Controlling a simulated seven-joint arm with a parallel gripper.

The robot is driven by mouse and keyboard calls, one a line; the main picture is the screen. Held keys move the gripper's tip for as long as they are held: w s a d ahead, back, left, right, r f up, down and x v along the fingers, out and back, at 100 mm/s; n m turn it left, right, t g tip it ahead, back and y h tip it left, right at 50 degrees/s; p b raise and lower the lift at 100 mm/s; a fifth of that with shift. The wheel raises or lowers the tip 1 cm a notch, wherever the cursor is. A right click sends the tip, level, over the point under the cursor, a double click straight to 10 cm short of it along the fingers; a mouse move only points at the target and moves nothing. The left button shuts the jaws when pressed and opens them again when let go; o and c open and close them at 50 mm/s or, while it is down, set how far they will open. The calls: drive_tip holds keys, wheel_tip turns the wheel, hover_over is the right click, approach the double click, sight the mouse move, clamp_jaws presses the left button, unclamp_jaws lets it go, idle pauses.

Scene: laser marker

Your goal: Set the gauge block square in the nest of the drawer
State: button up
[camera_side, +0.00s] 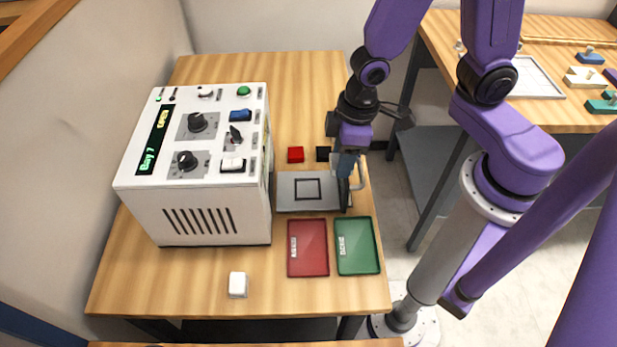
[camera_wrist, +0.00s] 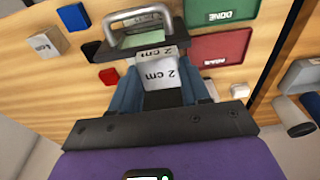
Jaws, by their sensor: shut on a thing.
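The gauge block (camera_wrist: 156,72) is pale, with "2 cm" printed on two visible faces. My gripper (camera_wrist: 160,88) is shut on it, with a blue finger on each side. In the side view my gripper (camera_side: 345,172) is at the right, front-panel end of the open drawer (camera_side: 285,202). The nest (camera_side: 307,189) is a dark square outline on the drawer floor, left of the gripper, and looks empty. The drawer handle (camera_wrist: 140,18) stands just beyond the block in the wrist view. The block is hard to make out in the side view, and its height above the drawer floor cannot be told.
The white machine (camera_side: 200,170) stands left of the drawer. A red block (camera_side: 295,154) and a black block (camera_side: 322,153) lie behind it. A red tray (camera_side: 308,262) and a green tray (camera_side: 357,262) lie in front. A white block (camera_side: 238,284) sits front left, with bare table around it.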

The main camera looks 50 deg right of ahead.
drive_tip(key=shift+w+a+f, duration=0.25)
drive_tip(key=shift+w, duration=0.2)
drive_tip(key=shift+w+a+f, duration=0.2)
drive_tip(key=shift+w, duration=0.25)
hover_over(310, 190)
drive_tip(key=shift+w+f, duration=0.2)
drive_tip(key=shift+f, duration=4.25)
drive_tip(key=shift+f, duration=0.25)
drive_tip(key=shift+s+d+f, duration=0.15)
drive_tip(key=shift+s+f, duration=0.05)
drive_tip(key=shift+f, duration=0.25)
drive_tip(key=o, duration=1.1)
drive_tip(key=shift+c, duration=0.2)
drive_tip(key=shift+o, duration=0.2)
drive_tip(key=shift+w+r, duration=0.1)
drive_tip(key=shift+r, duration=2.65)
wheel_tip(310, 190, up, 8)
drive_tip(key=shift+s+d, duration=0.3)
drive_tip(key=shift+s, duration=0.15)
